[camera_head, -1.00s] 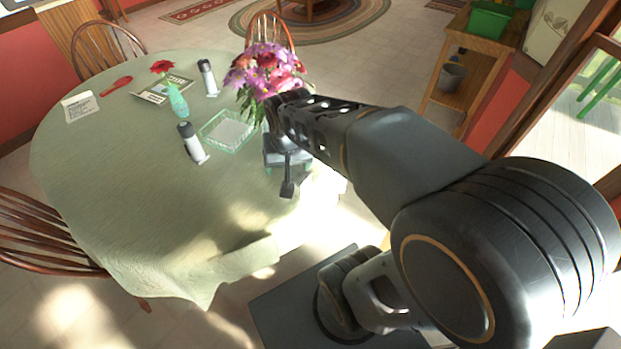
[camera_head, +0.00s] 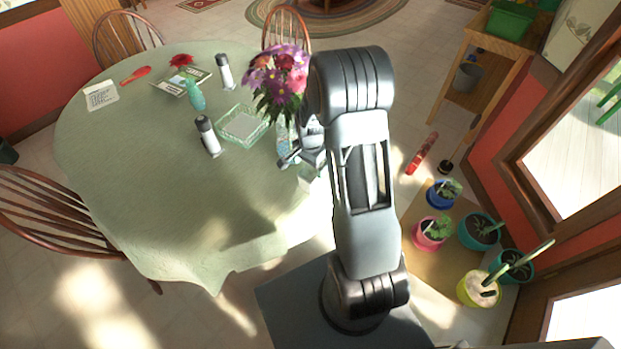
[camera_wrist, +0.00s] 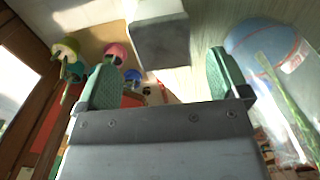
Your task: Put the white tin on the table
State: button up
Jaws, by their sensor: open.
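A pale grey-white box-like thing, which looks like the white tin (camera_wrist: 160,38), shows in the wrist view just beyond and between my fingertips. It appears to be on the table (camera_head: 150,190) near its right edge. In the head view a small pale shape by the gripper may be the same tin, but I cannot be sure. My gripper (camera_wrist: 162,62) is open, its two green-padded fingers apart with a clear gap to the tin's sides. In the head view my gripper (camera_head: 302,157) is at the table's right edge, partly hidden by my arm.
A glass vase of flowers (camera_head: 278,78) stands close to the gripper. A glass tray (camera_head: 243,125), two grey-and-white cylinders (camera_head: 208,136) and a green vase (camera_head: 195,96) are on the table. Potted plants (camera_head: 430,232) stand at the right. The table's front is clear.

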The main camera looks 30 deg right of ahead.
aim_at(310, 172)
jog(key=shift+w+d+f+p, duration=0.1)
jog(key=shift+f+p, duration=0.3)
jog(key=shift+f, duration=1.5)
jog(key=shift+w+f+p, duration=0.1)
jog(key=shift+f+p, duration=0.25)
jog(key=shift+f, duration=1.55)
jog(key=c, duration=1.2)
jog(key=shift+r, duration=0.1)
jog(key=shift+c, duration=0.2)
